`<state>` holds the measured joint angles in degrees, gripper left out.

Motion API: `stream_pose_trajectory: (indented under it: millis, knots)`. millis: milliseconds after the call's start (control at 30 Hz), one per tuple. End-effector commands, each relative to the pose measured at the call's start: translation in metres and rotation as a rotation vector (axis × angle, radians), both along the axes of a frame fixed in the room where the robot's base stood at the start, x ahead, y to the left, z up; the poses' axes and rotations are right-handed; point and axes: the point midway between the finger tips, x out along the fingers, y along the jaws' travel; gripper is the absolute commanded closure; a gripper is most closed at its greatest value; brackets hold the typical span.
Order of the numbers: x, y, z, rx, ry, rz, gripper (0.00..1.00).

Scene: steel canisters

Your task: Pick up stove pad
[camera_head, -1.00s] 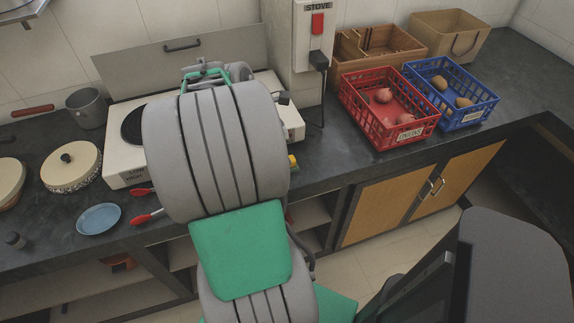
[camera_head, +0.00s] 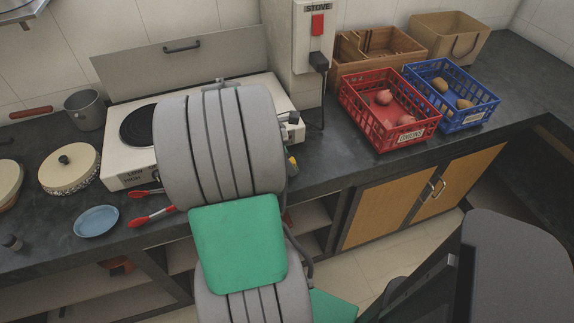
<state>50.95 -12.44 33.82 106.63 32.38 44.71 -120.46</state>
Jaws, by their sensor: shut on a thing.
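The white stove (camera_head: 122,160) stands on the dark counter, with its grey lid (camera_head: 120,65) raised behind it. A black round burner plate (camera_head: 138,128) shows at the stove's left; my arm covers part of its right side. I cannot make out a separate stove pad; it may be hidden behind my arm. My thick grey arm, with a green panel, rises across the middle of the stove. My gripper is hidden behind the arm, so its jaws and anything in them do not show.
Red-handled tongs (camera_head: 152,217) and a blue plate (camera_head: 97,221) lie left of my arm. A lidded pot (camera_head: 70,170) and a grey saucepan (camera_head: 84,112) stand farther left. A red crate (camera_head: 390,125) and a blue crate (camera_head: 450,95) stand right. A switch box (camera_head: 314,35) hangs behind.

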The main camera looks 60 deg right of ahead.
Motion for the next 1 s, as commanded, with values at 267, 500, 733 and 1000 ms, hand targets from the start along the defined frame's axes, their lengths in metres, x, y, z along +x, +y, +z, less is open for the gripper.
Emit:
stream_pose_trajectory:
  millis: [267, 500, 733, 1000]
  knots:
    - [0.000, 0.000, 0.000, 0.000, 0.000, 0.000, 0.88]
    - [0.000, 0.000, 0.000, 0.000, 0.000, 0.000, 1.00]
    - [0.000, 0.000, 0.006, -0.001, -0.001, 0.000, 1.00]
    - [0.007, 0.014, 0.052, -0.003, -0.003, 0.006, 1.00]
